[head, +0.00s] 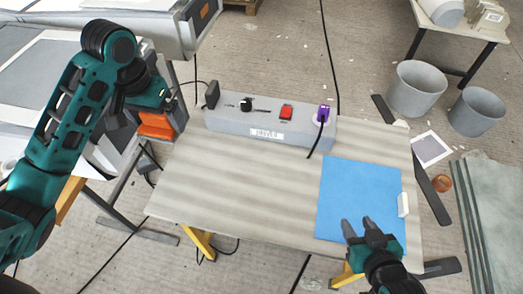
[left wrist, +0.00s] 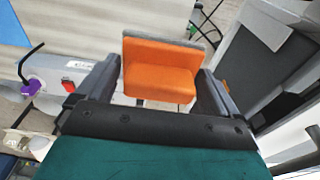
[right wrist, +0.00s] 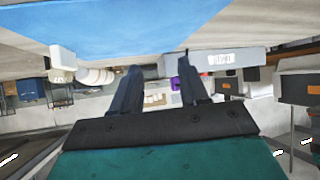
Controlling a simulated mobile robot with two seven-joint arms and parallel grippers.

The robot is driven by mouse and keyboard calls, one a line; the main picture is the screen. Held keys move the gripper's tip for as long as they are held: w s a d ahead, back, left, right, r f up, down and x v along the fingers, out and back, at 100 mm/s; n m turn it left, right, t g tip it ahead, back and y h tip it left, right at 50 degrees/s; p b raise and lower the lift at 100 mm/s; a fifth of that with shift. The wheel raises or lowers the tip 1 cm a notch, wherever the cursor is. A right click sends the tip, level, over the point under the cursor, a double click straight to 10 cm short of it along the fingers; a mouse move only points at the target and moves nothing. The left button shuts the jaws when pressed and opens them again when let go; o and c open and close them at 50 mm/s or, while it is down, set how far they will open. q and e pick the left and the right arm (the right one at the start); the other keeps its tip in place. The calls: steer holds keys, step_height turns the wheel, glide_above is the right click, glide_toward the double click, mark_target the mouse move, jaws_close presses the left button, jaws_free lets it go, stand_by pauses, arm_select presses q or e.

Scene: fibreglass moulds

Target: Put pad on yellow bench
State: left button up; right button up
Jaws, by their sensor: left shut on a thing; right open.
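The pad is an orange block with a grey layer (left wrist: 160,68), held between the two fingers of my left gripper (left wrist: 161,88). In the head view the orange pad (head: 156,124) hangs below my left gripper, just left of the bench. The yellow bench (head: 235,185) has a pale wood top and yellow legs. My right gripper (head: 359,226) is open and empty over the front right of the bench, above a blue sheet (head: 352,188). Its spread fingers also show in the right wrist view (right wrist: 158,68).
A grey control box (head: 230,127) with a red switch and purple plug stands along the bench's back edge. A small white object (head: 403,204) lies at the blue sheet's right edge. The bench's left and middle are clear. Grey buckets (head: 416,90) stand behind right.

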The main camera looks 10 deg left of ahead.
arm_select(q)
step_height(320, 180, down, 20)
stand_by(0.6)
steer(key=shift+f, duration=0.15)
steer(key=o, duration=0.6)
steer(key=shift+o, duration=0.2)
step_height(320, 180, up, 12)
steer(key=s, duration=0.1)
steer(key=shift+s, duration=0.2)
